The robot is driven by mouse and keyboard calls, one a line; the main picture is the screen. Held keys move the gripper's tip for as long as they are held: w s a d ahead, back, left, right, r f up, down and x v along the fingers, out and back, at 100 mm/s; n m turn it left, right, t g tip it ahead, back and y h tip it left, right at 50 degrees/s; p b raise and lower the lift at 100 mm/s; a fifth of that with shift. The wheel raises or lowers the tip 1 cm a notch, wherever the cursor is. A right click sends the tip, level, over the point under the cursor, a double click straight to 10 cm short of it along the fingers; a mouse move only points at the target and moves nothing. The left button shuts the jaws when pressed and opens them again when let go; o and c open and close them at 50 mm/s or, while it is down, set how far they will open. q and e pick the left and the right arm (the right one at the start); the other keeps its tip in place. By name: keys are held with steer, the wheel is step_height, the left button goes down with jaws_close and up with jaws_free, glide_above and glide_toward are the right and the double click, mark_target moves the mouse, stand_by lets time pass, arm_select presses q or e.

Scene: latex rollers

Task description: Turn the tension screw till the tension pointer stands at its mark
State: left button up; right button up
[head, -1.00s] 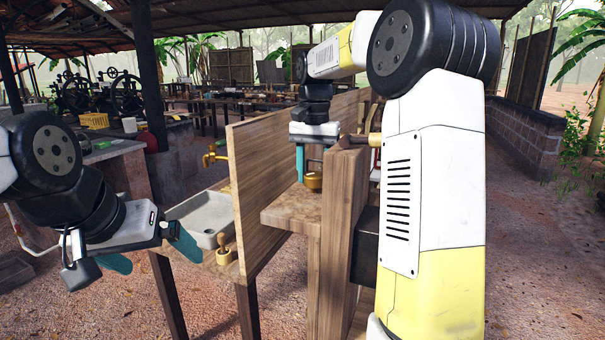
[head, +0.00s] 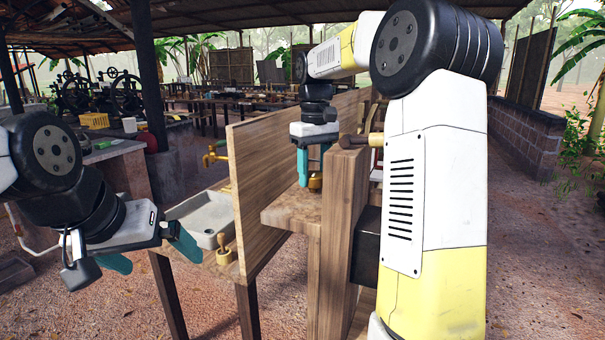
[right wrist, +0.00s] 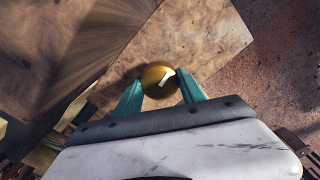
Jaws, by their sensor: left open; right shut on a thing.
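The tension screw shows as a round brass knob (right wrist: 158,80) with a pale mark on its top, in the right wrist view. In the head view the brass knob (head: 315,184) stands on a wooden ledge. My right gripper (head: 314,178) points down over it, with its teal fingers on either side. In the right wrist view the right gripper (right wrist: 160,92) is shut on the knob. My left gripper (head: 150,254) is open and empty at the left, away from the knob. I cannot make out the tension pointer or its mark in either view.
A tall wooden board (head: 262,185) stands left of the ledge (head: 290,212), and a thick wooden post (head: 342,225) stands to its right. A grey tray (head: 200,222) and a small brass-coloured piece (head: 224,250) are on the lower bench beyond my left gripper.

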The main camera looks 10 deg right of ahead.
mark_target(314, 174)
steer(key=shift+n, duration=0.6)
steer(key=shift+n, duration=0.3)
steer(key=o, duration=1.4)
steer(key=shift+c, duration=0.2)
steer(key=shift+r, duration=0.15)
step_height(314, 174, up, 8)
steer(key=shift+f, duration=0.2)
